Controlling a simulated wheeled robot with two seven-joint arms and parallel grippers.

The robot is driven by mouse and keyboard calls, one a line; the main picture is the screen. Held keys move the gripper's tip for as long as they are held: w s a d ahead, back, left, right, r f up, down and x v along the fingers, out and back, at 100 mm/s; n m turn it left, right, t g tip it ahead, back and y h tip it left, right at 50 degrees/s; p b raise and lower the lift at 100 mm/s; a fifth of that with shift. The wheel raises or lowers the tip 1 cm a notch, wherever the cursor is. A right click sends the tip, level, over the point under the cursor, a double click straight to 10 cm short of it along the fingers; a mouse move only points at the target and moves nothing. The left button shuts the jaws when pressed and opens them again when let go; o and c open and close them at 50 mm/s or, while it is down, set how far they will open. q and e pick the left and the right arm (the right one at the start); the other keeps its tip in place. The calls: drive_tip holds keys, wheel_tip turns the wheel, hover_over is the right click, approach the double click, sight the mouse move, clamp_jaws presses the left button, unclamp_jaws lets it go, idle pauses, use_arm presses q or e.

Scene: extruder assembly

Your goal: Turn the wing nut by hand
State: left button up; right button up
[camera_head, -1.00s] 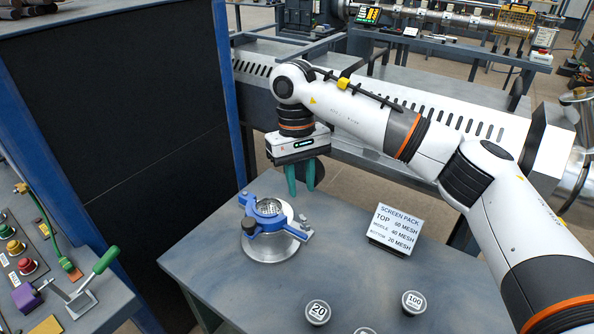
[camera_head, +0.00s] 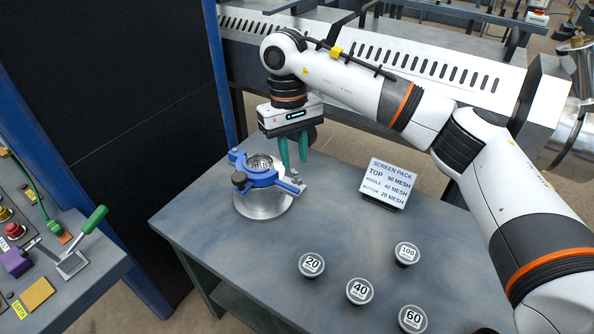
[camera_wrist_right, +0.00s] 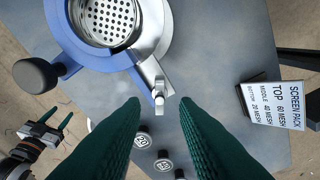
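The wing nut, a small silver piece, shows in the right wrist view (camera_wrist_right: 158,98) at the end of a silver swing bolt, beside the blue clamp ring (camera_wrist_right: 88,55). In the head view the ring (camera_head: 262,180) sits on a round metal base (camera_head: 263,206) on the table. My right gripper (camera_head: 294,166) points down just right of the ring. Its green fingers are apart, with the wing nut between the tips in the right wrist view (camera_wrist_right: 160,103); contact cannot be told. My left gripper (camera_wrist_right: 50,122) shows at the lower left there, fingers apart and empty.
The screen pack sign (camera_head: 388,184) stands right of the clamp. Several round labelled containers, including the 20 one (camera_head: 312,264), stand at the table's front. A side panel with a green-handled lever (camera_head: 94,220) is at left. The middle of the table (camera_head: 330,220) is clear.

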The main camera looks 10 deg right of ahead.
sight(295, 175)
wheel_tip(295, 175, down, 2)
drive_tip(key=shift+s+f+b, duration=0.1)
drive_tip(key=shift+s+b, duration=0.05)
drive_tip(key=shift+b, duration=0.55)
drive_tip(key=shift+s+d+f+b, duration=0.15)
drive_tip(key=shift+f+b, duration=0.45)
drive_tip(key=shift+f, duration=0.35)
drive_tip(key=shift+r, duration=0.25)
use_arm(q)
drive_tip(key=v, duration=0.3)
drive_tip(key=shift+s+f, duration=0.1)
drive_tip(key=shift+s, duration=0.05)
use_arm(e)
drive_tip(key=shift+c, duration=0.5)
clamp_jaws()
